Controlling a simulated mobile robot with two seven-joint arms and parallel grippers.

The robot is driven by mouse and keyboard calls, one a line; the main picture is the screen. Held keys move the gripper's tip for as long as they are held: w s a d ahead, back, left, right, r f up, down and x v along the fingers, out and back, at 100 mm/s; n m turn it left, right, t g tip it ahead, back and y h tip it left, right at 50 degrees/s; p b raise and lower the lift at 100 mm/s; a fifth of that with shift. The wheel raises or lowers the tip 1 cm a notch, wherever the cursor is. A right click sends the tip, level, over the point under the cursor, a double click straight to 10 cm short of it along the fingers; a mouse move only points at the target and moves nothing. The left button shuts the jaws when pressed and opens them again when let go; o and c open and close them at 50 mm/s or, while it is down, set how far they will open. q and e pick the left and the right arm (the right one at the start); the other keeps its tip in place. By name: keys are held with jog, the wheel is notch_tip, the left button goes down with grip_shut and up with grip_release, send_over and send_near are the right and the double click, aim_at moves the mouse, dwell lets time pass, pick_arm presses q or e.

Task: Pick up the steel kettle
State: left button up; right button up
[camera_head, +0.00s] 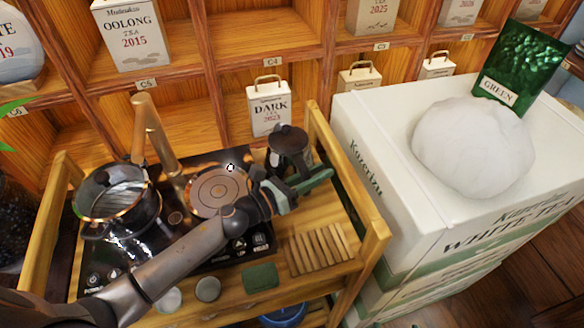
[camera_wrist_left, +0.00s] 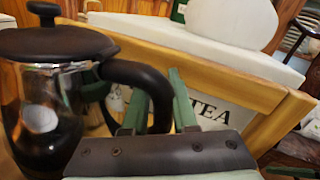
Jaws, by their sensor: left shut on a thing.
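The steel kettle (camera_head: 289,143) stands upright at the back right of the wooden tea cart, with a dark lid and a shiny body. In the left wrist view the kettle (camera_wrist_left: 48,95) fills the left side, and its thick black handle (camera_wrist_left: 140,75) curves down between my green fingers. My left gripper (camera_head: 308,181) reaches in from the left across the cart, and it is shut on the handle. In the wrist view the left gripper (camera_wrist_left: 158,112) hides the lower handle. I cannot tell whether the kettle's base touches the cart. My right gripper is not in view.
A slatted wooden rack (camera_head: 318,250) and small cups (camera_head: 207,289) are in front. The cart's side rail (camera_head: 345,185) and white tea boxes (camera_head: 385,160) are right.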

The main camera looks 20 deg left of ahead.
pick_arm(q)
grip_shut()
dwell(0.7)
jog(key=shift+w+r, duration=0.1)
jog(key=shift+r, duration=0.15)
jog(key=shift+r, duration=0.15)
